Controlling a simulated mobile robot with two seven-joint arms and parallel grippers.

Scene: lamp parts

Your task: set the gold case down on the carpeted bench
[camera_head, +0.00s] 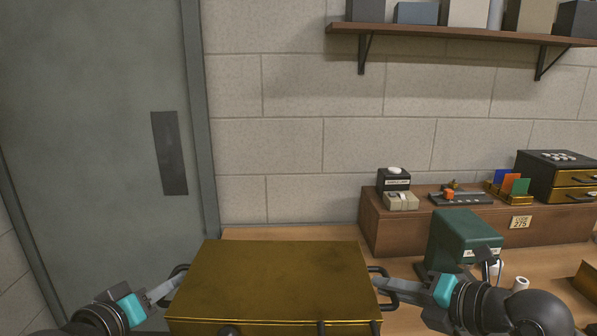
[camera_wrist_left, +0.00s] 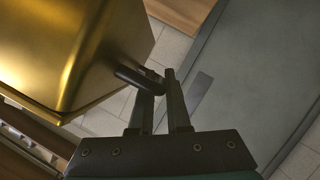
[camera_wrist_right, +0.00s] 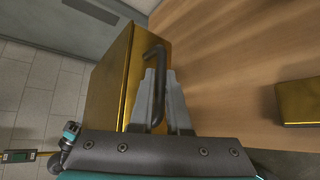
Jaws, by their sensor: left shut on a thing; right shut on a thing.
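The gold case (camera_head: 275,275) is in front of me at the bottom middle of the head view, flat lid up, with a dark handle at each side. My left gripper (camera_head: 170,288) is shut on its left handle (camera_wrist_left: 138,80). My right gripper (camera_head: 390,284) is shut on its right handle (camera_wrist_right: 157,60). The case also shows in the left wrist view (camera_wrist_left: 70,50) and the right wrist view (camera_wrist_right: 108,85). Its underside is hidden, so I cannot tell whether it touches anything below. No carpeted surface shows in any view.
A wooden worktop (camera_head: 400,268) runs behind and right of the case. A green box (camera_head: 462,240) stands on it, right of my right gripper. A wooden riser (camera_head: 385,225) carries small items and a drawer unit (camera_head: 550,175). A grey door (camera_head: 100,130) is on the left.

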